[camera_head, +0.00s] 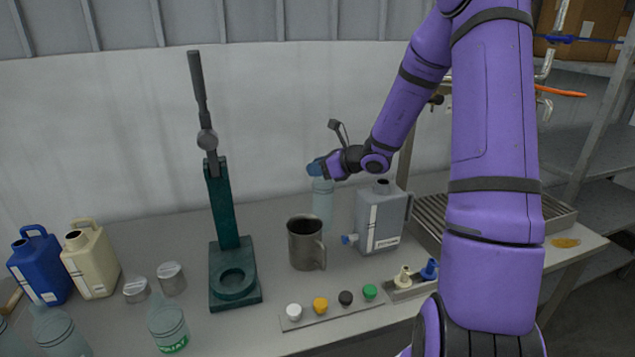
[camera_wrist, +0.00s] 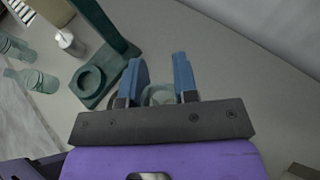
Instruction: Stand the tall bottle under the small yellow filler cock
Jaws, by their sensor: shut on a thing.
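My gripper (camera_head: 316,169) is shut on a tall pale blue-green bottle (camera_head: 322,205), holding it near its top. The bottle looks upright behind the steel mug and left of the grey jerrycan; I cannot tell whether its base touches the bench. In the wrist view the bottle (camera_wrist: 159,94) shows between the two blue fingers of my gripper (camera_wrist: 160,80). A small brownish fitting (camera_head: 437,100) shows beside my arm at the upper right. I cannot make out a yellow cock; my arm hides much of that area.
A steel mug (camera_head: 305,243), grey jerrycan (camera_head: 383,220) and green press (camera_head: 233,270) stand near the bottle. A strip of coloured caps (camera_head: 333,313) lies in front. A slatted grate (camera_head: 430,217) is at right, partly behind my arm. Blue (camera_head: 40,265) and cream jugs (camera_head: 90,260) stand left.

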